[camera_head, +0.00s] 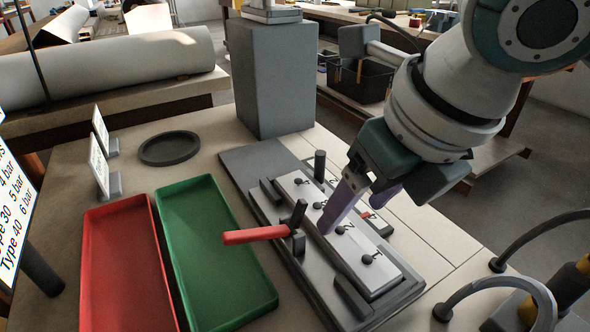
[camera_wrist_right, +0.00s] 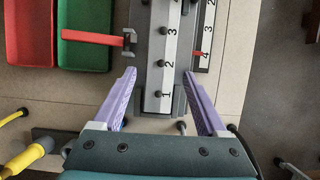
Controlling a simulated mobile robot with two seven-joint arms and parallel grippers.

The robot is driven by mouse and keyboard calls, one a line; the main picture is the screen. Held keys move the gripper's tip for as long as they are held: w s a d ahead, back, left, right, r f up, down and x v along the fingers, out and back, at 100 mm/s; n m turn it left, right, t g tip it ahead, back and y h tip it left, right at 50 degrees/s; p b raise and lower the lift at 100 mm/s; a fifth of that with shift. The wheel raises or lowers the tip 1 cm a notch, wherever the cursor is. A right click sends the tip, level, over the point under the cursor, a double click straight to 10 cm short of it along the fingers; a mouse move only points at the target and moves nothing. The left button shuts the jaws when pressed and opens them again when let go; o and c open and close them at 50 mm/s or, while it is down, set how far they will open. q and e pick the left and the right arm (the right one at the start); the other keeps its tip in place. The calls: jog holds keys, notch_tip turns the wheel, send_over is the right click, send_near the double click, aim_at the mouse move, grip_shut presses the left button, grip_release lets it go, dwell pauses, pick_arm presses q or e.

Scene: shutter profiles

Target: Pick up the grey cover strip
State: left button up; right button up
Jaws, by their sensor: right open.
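A long bar (camera_head: 384,279) with a pale, numbered top and several dark knobs lies in a dark grey fixture (camera_head: 408,291) on the table. It looks like the grey cover strip, but I cannot tell whether the strip is a separate piece. In the right wrist view the bar (camera_wrist_right: 151,96) runs between my fingers, its end marked 1 nearest the palm. My right gripper (camera_head: 352,214) is above the bar, with its purple fingers apart and empty. In its wrist view the right gripper (camera_wrist_right: 160,74) has one finger on each side of the bar; contact is unclear. My left gripper is out of view.
A red-handled lever (camera_head: 254,235) sticks out left from the fixture. A red tray (camera_head: 123,262) and a green tray (camera_head: 217,245) lie to its left. A tall grey block (camera_head: 272,80) stands behind. A dark round dish (camera_head: 169,148) lies at the back left. Curved hoses stand at front right.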

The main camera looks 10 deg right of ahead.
aim_at(341, 229)
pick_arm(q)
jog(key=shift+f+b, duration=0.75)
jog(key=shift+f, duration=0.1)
pick_arm(e)
jog(key=x, duration=0.5)
jog(key=shift+w+f, duration=0.15)
jog(key=shift+f, duration=0.15)
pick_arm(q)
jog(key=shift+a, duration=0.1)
pick_arm(e)
jog(key=shift+w+f, duration=0.1)
jog(key=shift+f, duration=0.1)
jog(key=shift+c, duration=0.2)
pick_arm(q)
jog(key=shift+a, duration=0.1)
pick_arm(e)
jog(key=c, duration=1.1)
grip_shut()
jog(key=shift+r, duration=0.1)
